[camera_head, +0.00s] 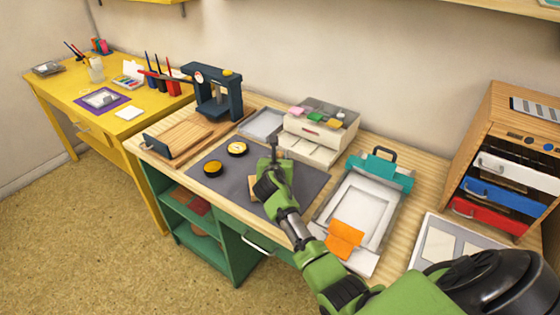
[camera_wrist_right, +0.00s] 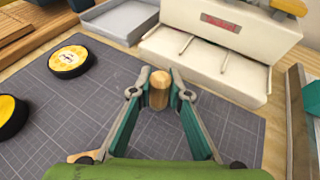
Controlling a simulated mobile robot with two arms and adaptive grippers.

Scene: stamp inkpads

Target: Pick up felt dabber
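A light wooden cylinder, which looks like the handle of the felt dabber (camera_wrist_right: 159,92), stands between the fingertips of my right gripper (camera_wrist_right: 160,84) in the right wrist view. The fingers converge and appear to press on both its sides. Its lower end is hidden, so I cannot tell whether it touches the mat. In the head view my right gripper (camera_head: 273,160) is over the dark cutting mat (camera_head: 310,178). The dabber cannot be made out there. My left gripper is not in view.
Two round black-rimmed inkpads, one pale-topped (camera_head: 237,148) and one yellow (camera_head: 213,168), lie on the mat's left. A cream drawer box (camera_head: 312,150) stands behind. A teal-clamped frame (camera_head: 372,195) is at right; a dark press (camera_head: 217,95) is at back left.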

